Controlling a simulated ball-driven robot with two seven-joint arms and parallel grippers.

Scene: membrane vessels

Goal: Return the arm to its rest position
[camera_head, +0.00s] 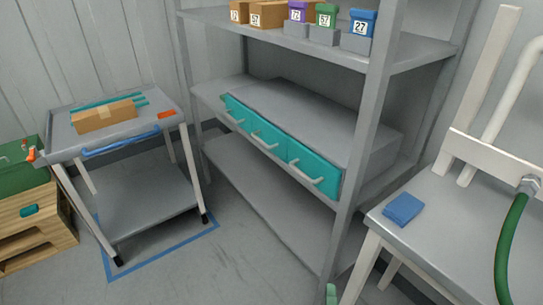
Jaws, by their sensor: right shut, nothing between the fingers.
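My right gripper (332,294) shows only as a small pale green tip at the bottom edge, right of the middle. It is shut and looks empty. It is in front of the foot of the grey shelf rack, apart from anything I can make out. The rest of my right arm is below the picture. My left gripper is not in view.
A grey shelf rack (375,120) with teal drawers (265,132) and labelled boxes stands in the middle. A cart (150,190) holding a cardboard box (104,116) stands left. At right, a grey bench (455,215) has a blue cloth (403,209) and green hose (507,250). Floor between is clear.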

